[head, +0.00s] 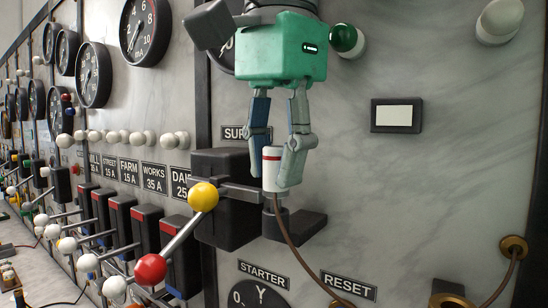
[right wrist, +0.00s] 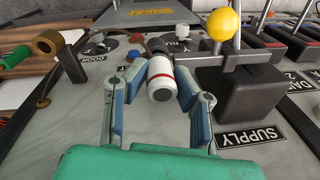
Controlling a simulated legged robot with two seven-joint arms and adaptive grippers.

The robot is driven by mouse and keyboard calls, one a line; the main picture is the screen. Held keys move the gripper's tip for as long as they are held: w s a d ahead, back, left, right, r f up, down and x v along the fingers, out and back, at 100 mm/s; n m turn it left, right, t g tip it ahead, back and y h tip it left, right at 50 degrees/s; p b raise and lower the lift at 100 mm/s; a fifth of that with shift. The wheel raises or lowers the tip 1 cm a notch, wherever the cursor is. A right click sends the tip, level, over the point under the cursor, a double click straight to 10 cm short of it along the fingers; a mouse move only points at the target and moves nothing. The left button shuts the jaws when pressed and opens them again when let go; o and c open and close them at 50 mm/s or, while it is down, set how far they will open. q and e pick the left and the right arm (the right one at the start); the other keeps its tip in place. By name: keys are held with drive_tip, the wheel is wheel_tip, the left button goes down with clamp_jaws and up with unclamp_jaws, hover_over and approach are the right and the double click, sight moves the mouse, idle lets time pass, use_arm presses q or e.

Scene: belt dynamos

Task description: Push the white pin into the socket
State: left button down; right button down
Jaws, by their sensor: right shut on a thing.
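The white pin (head: 271,157) has a red band and stands about upright between the fingers of my right gripper (head: 277,168). The fingers come down from the green gripper body and are shut on it. In the right wrist view the white pin (right wrist: 161,88) sits between the two blue-grey fingers (right wrist: 157,95). The lower end of the pin is just over a dark round socket (head: 275,218) on a black bracket. I cannot tell whether its tip is inside the socket. My left gripper is not in view.
A black supply switch box (head: 225,222) with a yellow-knobbed lever (head: 203,196) stands close left of the pin. A brown cable (head: 290,243) runs down from the socket area. Several levers line the left. The marble panel (head: 430,190) at right is mostly clear.

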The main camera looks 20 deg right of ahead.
drive_tip(key=shift+f+b, duration=0.4)
drive_tip(key=shift+f, duration=0.3)
drive_tip(key=c, duration=1.2)
unclamp_jaws()
drive_tip(key=shift+r, duration=0.1)
drive_tip(key=r, duration=0.8)
drive_tip(key=s+r, duration=0.1)
drive_tip(key=r, duration=0.2)
drive_tip(key=shift+s+a+r, duration=0.1)
drive_tip(key=shift+r, duration=0.3)
